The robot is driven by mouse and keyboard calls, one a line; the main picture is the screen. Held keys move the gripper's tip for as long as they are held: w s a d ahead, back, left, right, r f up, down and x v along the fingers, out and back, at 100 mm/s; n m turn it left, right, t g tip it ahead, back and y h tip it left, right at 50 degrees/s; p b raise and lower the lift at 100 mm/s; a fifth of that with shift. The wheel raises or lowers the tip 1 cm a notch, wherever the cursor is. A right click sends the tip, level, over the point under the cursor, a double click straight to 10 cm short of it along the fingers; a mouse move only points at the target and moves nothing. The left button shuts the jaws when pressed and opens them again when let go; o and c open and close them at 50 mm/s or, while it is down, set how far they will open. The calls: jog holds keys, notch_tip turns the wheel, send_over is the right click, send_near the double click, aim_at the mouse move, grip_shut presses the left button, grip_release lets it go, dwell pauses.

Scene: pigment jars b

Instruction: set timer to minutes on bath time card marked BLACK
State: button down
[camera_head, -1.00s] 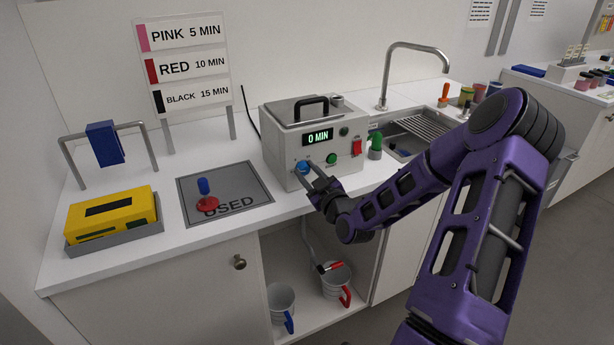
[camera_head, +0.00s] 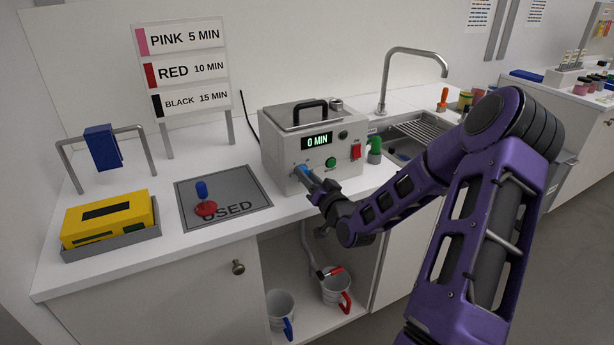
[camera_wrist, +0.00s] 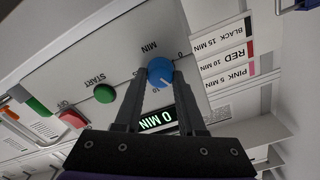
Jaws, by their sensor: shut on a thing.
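My gripper (camera_wrist: 158,78) is shut on this knob, one finger on each side.
On the machine's front are a green START button (camera_wrist: 105,93) and a red switch (camera_head: 356,151). A USED mat (camera_head: 245,187) with a red-based blue-handled stamp lies to the left. A yellow box (camera_head: 108,220) sits further left; a sink (camera_head: 415,135) is to the right.

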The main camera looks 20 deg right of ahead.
jog(key=m+p, duration=0.1)
jog(key=m, duration=0.5)
jog(key=shift+m, duration=0.3)
jog(key=m+p, duration=0.1)
jog(key=m, duration=0.5)
jog(key=shift+f, duration=0.15)
jog(key=m, duration=0.6)
jog(key=shift+f+m+p, duration=0.15)
jog(key=shift+m+p, duration=0.15)
jog(key=shift+m, duration=0.1)
jog(key=m, duration=0.4)
jog(key=shift+b, duration=0.4)
jog(key=shift+m+b, duration=0.3)
jog(key=shift+m, duration=1)
jog(key=c, duration=0.5)
grip_release()
